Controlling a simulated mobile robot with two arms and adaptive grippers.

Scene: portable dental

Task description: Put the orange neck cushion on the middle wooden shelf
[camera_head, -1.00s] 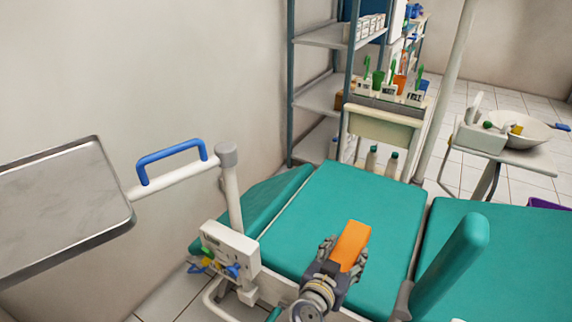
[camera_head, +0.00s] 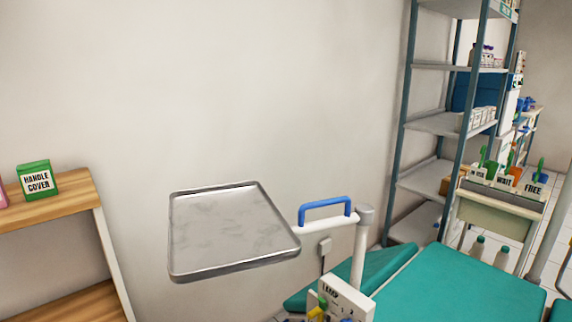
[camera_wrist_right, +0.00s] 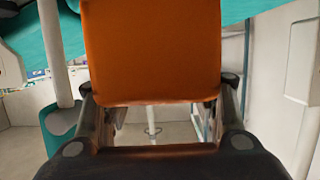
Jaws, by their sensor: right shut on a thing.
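The orange neck cushion (camera_wrist_right: 152,52) fills the upper middle of the right wrist view. My right gripper (camera_wrist_right: 158,108) is shut on it, with a finger at each side of its near end. Neither the cushion nor my right gripper shows in the head view now. A wooden shelf unit stands at the left edge of the head view, with an upper board (camera_head: 60,198) and a lower board (camera_head: 75,303) visible. The rest of the unit is cut off by the frame, so I cannot tell which board is the middle one. My left gripper is not in view.
A green "HANDLE COVER" box (camera_head: 38,180) and part of a pink item stand on the upper board. A metal tray (camera_head: 230,228) on an arm with a blue handle (camera_head: 325,207) lies between the shelf and the teal chair (camera_head: 460,288). A metal rack (camera_head: 432,124) stands behind.

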